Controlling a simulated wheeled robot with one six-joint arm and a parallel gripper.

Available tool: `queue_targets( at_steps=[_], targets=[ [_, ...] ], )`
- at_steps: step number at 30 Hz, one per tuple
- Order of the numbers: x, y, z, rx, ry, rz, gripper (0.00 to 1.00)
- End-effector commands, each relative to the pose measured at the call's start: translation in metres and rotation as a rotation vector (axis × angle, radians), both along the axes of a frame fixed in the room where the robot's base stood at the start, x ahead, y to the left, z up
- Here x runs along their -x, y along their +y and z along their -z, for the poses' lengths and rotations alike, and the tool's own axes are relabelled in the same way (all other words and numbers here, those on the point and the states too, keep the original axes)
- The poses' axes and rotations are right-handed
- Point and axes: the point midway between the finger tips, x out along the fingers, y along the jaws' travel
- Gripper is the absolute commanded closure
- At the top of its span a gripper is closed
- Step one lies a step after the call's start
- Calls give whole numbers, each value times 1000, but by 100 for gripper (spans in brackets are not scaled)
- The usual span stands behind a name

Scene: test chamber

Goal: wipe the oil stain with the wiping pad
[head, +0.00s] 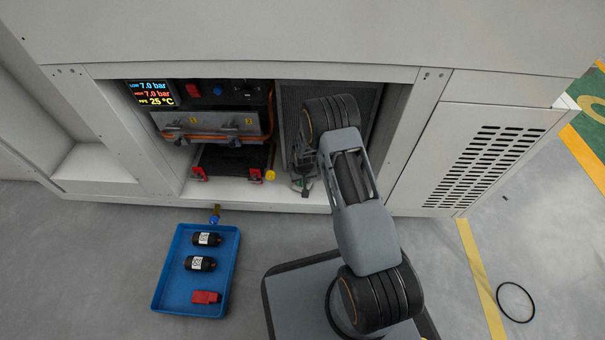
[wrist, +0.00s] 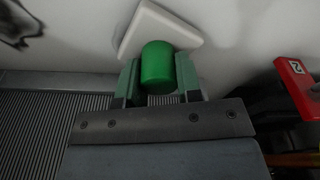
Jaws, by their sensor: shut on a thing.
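The wiping pad (wrist: 192,37) is a white square plate with a green cylindrical handle (wrist: 157,65), seen in the wrist view. My gripper (wrist: 158,82) is shut on the handle, a finger on each side. The pad is over the pale cabinet floor; I cannot tell whether it touches. A dark, irregular oil stain (wrist: 20,26) lies on this surface at the upper left, apart from the pad. In the head view, my gripper (head: 301,186) is low inside the open cabinet, partly hidden by my arm; the stain cannot be made out there.
A ribbed panel (wrist: 40,125) stands close on the left of the wrist view. A red clamp marked 2 (wrist: 298,88) is at the right. In the head view, a blue tray (head: 165,285) with black and red parts and a black ring (head: 515,302) lie on the floor.

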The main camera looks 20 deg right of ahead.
Motion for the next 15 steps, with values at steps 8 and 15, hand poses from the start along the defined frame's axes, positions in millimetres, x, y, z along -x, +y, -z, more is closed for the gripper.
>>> queue_targets(
  at_steps=[8, 15],
  targets=[
    [6, 1, 0, 0, 2, 0, 100],
    [7, 1, 0, 0, 3, 1, 100]
  ],
)
